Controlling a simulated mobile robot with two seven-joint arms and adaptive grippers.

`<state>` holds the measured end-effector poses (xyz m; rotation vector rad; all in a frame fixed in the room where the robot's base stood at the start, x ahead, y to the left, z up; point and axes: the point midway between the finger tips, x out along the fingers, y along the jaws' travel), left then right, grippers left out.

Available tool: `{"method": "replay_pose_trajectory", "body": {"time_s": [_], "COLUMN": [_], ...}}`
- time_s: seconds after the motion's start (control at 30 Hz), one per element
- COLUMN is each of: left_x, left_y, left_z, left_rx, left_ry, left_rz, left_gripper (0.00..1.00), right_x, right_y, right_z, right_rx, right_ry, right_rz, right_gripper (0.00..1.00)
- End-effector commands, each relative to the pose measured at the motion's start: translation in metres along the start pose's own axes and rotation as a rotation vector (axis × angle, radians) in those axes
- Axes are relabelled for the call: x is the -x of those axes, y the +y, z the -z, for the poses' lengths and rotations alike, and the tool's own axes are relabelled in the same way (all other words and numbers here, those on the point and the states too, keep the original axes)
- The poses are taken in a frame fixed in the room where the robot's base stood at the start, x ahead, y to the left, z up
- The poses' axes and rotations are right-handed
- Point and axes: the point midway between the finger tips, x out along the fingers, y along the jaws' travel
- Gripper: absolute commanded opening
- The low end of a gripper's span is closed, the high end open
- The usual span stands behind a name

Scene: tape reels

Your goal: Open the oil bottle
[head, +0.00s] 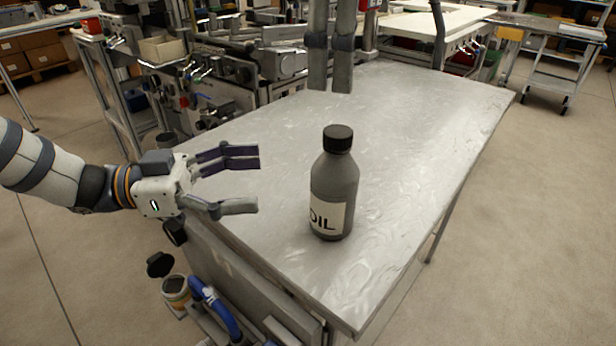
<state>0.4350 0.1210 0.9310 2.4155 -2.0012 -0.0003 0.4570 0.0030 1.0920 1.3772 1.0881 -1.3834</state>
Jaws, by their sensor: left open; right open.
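The oil bottle (334,192) is dark grey with a pale label showing "OIL". It stands upright on the metal table, and its black cap (338,138) is on. My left gripper (246,182) is open and empty at the left, its fingers pointing right toward the bottle's body with a clear gap between. My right gripper (344,80) hangs in from the top edge with its fingers pointing down. It is open and empty, and its tips appear just above the cap in the picture, not touching it. Its palm is out of view.
The metal table (420,130) is otherwise bare, with free room around the bottle. Machinery (240,75) stands along the table's far left side. A wheeled cart (555,70) stands at the back right. A blue hose (215,308) is below the near left edge.

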Motion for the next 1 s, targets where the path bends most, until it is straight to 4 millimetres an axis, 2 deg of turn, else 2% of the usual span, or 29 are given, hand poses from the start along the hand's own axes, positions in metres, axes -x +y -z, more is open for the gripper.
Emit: {"method": "replay_pose_trajectory", "body": {"time_s": [0.17,0.4,0.53,0.7,0.93,0.97,1.0], "left_x": [-0.025,-0.084,-0.106,-0.119,-0.12,-0.12,-0.12], "left_y": [0.001,0.001,0.001,0.0,0.0,0.0,0.0], "left_z": [0.0,0.0,0.0,0.0,0.001,0.001,0.001], "left_rx": [-0.002,-0.002,-0.002,-0.002,-0.003,-0.003,-0.002], "left_ry": [0.001,0.001,0.0,-0.001,-0.001,0.0,0.0], "left_rz": [-0.004,-0.003,-0.002,0.0,0.0,0.0,0.0], "left_gripper": [0.79,0.79,0.79,0.79,0.79,0.76,0.67], "right_x": [0.001,0.001,0.001,0.001,0.001,0.001,0.001], "right_y": [-0.001,-0.001,-0.001,0.0,0.0,0.0,0.0], "right_z": [0.001,0.001,0.0,0.0,0.0,0.0,0.0], "right_rx": [0.002,0.001,0.001,0.0,0.0,0.0,0.0], "right_ry": [0.002,0.001,0.001,0.0,0.0,0.0,0.0], "right_rz": [-0.001,-0.001,-0.001,-0.001,-0.001,-0.001,-0.001], "right_gripper": [0.49,0.49,0.49,0.49,0.49,0.49,0.49]}}
